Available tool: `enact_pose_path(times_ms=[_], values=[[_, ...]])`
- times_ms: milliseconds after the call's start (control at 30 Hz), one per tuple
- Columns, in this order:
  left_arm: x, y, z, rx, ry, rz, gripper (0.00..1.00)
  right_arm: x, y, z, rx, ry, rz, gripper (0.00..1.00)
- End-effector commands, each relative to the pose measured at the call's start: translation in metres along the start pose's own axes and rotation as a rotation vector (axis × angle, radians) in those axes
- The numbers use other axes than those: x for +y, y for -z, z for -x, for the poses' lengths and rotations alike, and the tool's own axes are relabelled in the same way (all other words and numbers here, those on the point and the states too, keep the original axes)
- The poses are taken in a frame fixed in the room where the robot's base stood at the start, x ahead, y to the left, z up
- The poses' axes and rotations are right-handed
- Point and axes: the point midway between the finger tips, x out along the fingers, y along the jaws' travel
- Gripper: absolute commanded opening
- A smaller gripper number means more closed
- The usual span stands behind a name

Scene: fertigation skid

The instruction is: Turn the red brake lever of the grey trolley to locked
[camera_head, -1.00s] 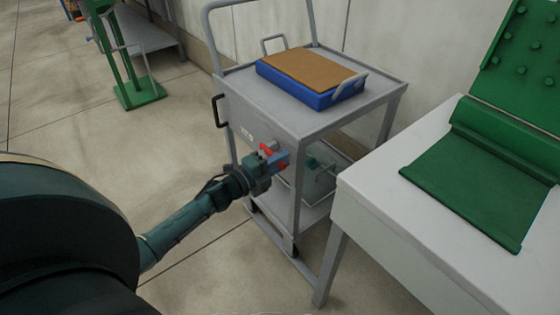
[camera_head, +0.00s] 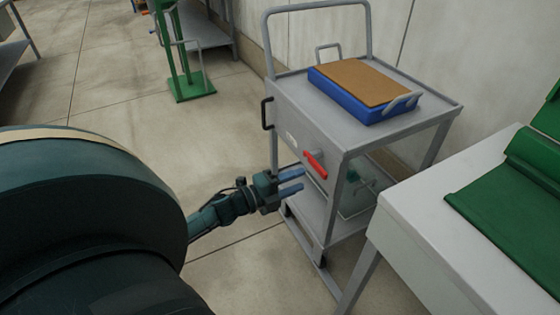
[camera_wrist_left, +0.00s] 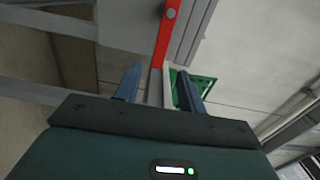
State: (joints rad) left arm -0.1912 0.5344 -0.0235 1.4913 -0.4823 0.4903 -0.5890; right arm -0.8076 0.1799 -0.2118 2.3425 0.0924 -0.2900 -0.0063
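The grey trolley (camera_head: 295,115) stands right of centre in the head view. Its red brake lever (camera_head: 315,164) sits on the side panel and slants down to the right. My left gripper (camera_head: 298,181) is just below and left of the lever, with its two blue fingers apart and nothing between them. In the left wrist view the red lever (camera_wrist_left: 165,35) shows at the top, beyond the open fingers (camera_wrist_left: 158,88); it looks clear of them. My right gripper is not in view.
A blue tray with a brown top (camera_head: 365,85) lies on the trolley. A white table (camera_head: 440,240) with a green mat (camera_head: 500,205) stands close on the right. A green stand (camera_head: 190,85) is at the back left. The floor left of the trolley is clear.

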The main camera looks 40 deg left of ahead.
Motion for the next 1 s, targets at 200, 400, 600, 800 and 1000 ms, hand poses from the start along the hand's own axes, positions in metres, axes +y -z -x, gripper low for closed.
enact_pose_path(times_ms=[200, 400, 600, 800, 1000], values=[[0.001, 0.0, 0.036, 0.0, -0.002, 0.0, 0.4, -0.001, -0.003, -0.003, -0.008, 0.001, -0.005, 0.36], [0.0, 0.0, 0.046, 0.0, 0.001, 0.0, 0.4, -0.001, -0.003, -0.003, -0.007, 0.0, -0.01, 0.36], [0.0, 0.0, 0.047, 0.0, 0.001, 0.0, 0.4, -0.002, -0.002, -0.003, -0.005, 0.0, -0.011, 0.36], [0.0, 0.0, 0.046, 0.0, 0.001, 0.0, 0.4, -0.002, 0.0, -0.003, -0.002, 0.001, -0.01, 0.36], [0.001, 0.008, 0.047, -0.007, 0.0, 0.038, 0.4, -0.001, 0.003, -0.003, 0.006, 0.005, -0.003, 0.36]])
